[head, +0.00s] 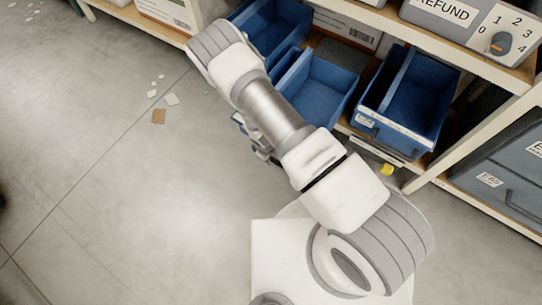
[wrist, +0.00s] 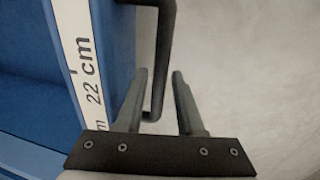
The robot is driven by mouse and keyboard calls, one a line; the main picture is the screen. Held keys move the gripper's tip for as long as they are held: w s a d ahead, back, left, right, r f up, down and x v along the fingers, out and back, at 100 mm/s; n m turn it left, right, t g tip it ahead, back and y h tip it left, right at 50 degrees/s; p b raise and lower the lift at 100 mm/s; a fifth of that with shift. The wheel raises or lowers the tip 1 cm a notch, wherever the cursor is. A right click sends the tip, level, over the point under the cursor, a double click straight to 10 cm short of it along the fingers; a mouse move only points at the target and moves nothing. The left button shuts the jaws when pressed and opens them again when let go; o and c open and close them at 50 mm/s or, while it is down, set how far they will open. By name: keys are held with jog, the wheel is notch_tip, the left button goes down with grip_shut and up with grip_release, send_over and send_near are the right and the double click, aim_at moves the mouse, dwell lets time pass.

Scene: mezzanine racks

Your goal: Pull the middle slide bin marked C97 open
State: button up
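The middle blue slide bin (head: 325,88) stands on the lower shelf between two other blue bins; my arm hides its front in the head view, and no C97 mark is readable. My gripper (head: 256,142) is partly hidden behind my arm, at the front of that bin. In the wrist view, a blue bin wall (wrist: 119,50) carries a white strip (wrist: 85,62) reading "22 cm". A dark bar handle (wrist: 163,60) runs down between the two fingers of my gripper (wrist: 160,80). The fingers stand apart, with a visible gap beside the handle.
A right blue bin (head: 413,100) and a left blue bin (head: 270,22) flank the middle one. A grey box marked REFUND (head: 440,12) stands above. Grey bins (head: 505,170) are at the right. Paper scraps (head: 158,116) lie on the otherwise open floor at left; a yellow piece (head: 386,169) lies below the shelf.

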notch_tip(320, 180, up, 16)
jog(key=s+a+p, duration=0.1)
jog(key=s+p, duration=0.1)
jog(key=p, duration=0.3)
jog(key=shift+s+a+r, duration=0.2)
jog(key=shift+s+a, duration=0.1)
jog(key=shift+a, duration=0.1)
jog(key=w+d+r+m+t+y, duration=0.1)
jog(key=w+d+r+m, duration=0.15)
jog(key=r, duration=1.15)
jog(key=w+d+r+m, duration=0.2)
jog(key=d+r+m, duration=0.1)
jog(key=r, duration=1.2)
jog(key=s+d+r+m+t+p, duration=0.1)
jog(key=s+d+r+m+t, duration=0.2)
jog(key=s+r, duration=0.6)
jog(key=s+d+r+m, duration=0.2)
jog(key=s+d+r, duration=0.3)
jog(key=s+r, duration=0.45)
notch_tip(320, 180, up, 17)
jog(key=w+p, duration=0.2)
jog(key=p, duration=1.4)
